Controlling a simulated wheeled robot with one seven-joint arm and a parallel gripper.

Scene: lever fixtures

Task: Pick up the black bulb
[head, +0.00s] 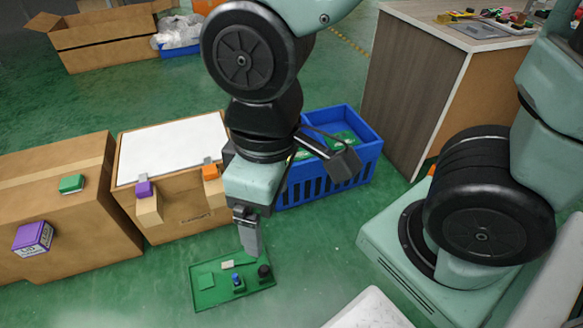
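A small black round bulb (264,271) sits on the right side of a green board (208,296) low on the floor area in the head view. A blue lever-like piece (238,280) stands on the board just left of it. My gripper (248,245) points down above the board, a little up and left of the black bulb in the picture. Its fingers overlap in this view, so I cannot see whether there is a gap between them. Nothing is visibly held in it.
A blue crate (298,188) stands behind my gripper to the right. Cardboard boxes (55,170) with purple, green and orange blocks stand at left. A wooden counter (410,95) is at back right. Green floor is clear left of the board.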

